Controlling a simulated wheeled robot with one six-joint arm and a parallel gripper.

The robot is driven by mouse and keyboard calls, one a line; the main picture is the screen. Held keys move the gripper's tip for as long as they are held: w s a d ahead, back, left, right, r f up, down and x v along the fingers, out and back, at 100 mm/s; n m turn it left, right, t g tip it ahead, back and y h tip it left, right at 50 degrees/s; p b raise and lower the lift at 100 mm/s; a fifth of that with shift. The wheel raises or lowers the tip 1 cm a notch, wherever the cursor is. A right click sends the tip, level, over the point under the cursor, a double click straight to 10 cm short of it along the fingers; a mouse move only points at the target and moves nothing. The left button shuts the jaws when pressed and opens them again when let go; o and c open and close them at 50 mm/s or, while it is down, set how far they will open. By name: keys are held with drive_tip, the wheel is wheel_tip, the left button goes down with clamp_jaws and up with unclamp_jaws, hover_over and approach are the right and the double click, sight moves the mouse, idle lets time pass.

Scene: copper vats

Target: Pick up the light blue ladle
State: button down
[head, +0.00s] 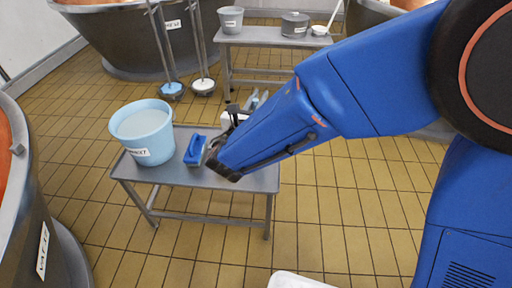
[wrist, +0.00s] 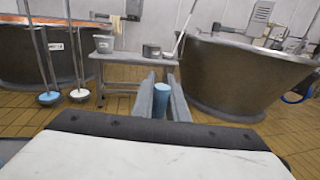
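My gripper (wrist: 163,92) points away from me above the near grey table. In the wrist view its two grey fingers stand on either side of a light blue rounded piece (wrist: 160,101), which fills the gap between them. This piece looks like part of the light blue ladle; its bowl and full length are hidden. In the head view the fingers show as small grey-blue tips (head: 256,99) just past my wrist, and the ladle cannot be made out clearly there.
The near table (head: 250,180) carries a light blue bucket (head: 143,135) and a blue brush (head: 195,150) close to my wrist. Poles with a light blue foot (head: 172,90) and a white foot (head: 203,86) stand by the back vat (head: 120,42). A far table (head: 262,36) holds containers.

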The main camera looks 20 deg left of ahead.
drive_tip(key=shift+r, duration=0.1)
wheel_tip(320, 180, up, 10)
idle(0.6)
idle(0.5)
